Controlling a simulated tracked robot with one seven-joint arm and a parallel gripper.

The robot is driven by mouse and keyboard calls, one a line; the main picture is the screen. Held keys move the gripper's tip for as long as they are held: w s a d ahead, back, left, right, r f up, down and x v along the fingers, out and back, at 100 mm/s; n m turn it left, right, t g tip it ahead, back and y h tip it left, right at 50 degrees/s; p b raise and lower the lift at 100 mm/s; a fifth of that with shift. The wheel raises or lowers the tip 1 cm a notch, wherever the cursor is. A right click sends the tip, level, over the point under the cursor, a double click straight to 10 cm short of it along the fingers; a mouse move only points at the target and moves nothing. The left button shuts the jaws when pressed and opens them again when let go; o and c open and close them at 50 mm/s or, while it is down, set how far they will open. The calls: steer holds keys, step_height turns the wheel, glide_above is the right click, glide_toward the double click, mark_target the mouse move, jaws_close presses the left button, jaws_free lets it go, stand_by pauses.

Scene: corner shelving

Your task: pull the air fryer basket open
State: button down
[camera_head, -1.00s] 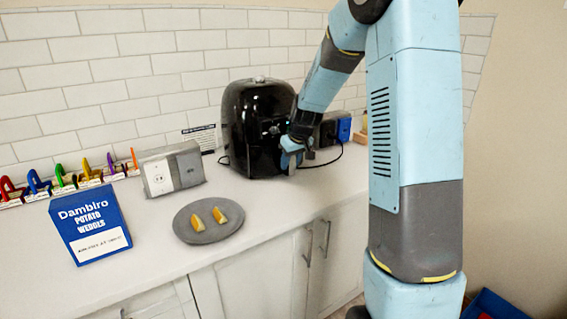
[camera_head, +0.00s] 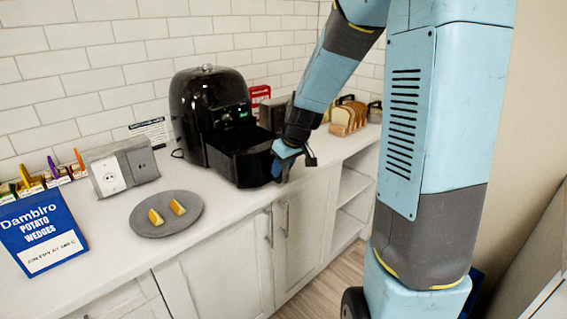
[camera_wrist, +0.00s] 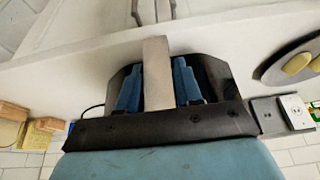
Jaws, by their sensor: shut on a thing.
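The black air fryer (camera_head: 205,92) stands on the counter against the tiled wall. Its black basket (camera_head: 243,163) sticks out from the front toward the counter's front edge. My gripper (camera_head: 288,163) is at the basket's front and partly hides the handle. In the wrist view, the pale grey handle (camera_wrist: 157,75) lies between the two blue fingers, and my gripper (camera_wrist: 158,88) is shut on it. Part of the dark basket shows behind the fingers. The inside of the basket cannot be made out.
A grey plate (camera_head: 150,222) with two potato wedges lies left of the fryer. A blue potato wedges box (camera_head: 42,235) and a grey outlet block (camera_head: 120,166) stand further left. Bread (camera_head: 348,117) stands at the right. Cabinet handles (camera_head: 268,228) are below the counter edge.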

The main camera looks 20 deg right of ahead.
steer(key=shift+s, duration=0.3)
steer(key=c, duration=0.8)
jaws_free()
steer(key=shift+c, duration=0.2)
steer(key=shift+d, duration=0.1)
steer(key=shift+r, duration=0.1)
steer(key=v, duration=1.3)
steer(key=shift+r, duration=0.3)
steer(key=shift+s, duration=0.1)
